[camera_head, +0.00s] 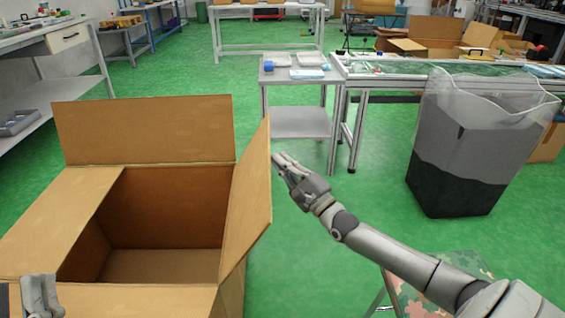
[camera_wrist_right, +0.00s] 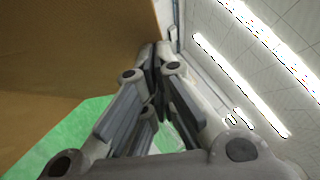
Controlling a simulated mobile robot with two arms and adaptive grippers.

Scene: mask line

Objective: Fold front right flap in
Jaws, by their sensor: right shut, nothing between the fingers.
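An open, empty-looking cardboard box (camera_head: 160,265) stands at the lower left of the head view. Its right flap (camera_head: 250,190) stands up steeply along the right side. My right gripper (camera_head: 278,160) is shut and empty, just outside this flap's upper edge; whether it touches cannot be told. In the right wrist view, the closed fingertips (camera_wrist_right: 160,48) are beside a brown cardboard surface (camera_wrist_right: 70,50). The back flap (camera_head: 145,130) stands up, the left flap (camera_head: 60,215) slopes outward, and the front flap (camera_head: 130,302) is cut off by the picture. My left gripper (camera_head: 40,295) is over the front-left corner.
A grey bin with a clear liner (camera_head: 465,145) stands at the right. A small metal cart (camera_head: 300,120) and a long table (camera_head: 420,72) are behind. A camouflage-patterned stool (camera_head: 440,285) is under my right arm. Green floor is free right of the box.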

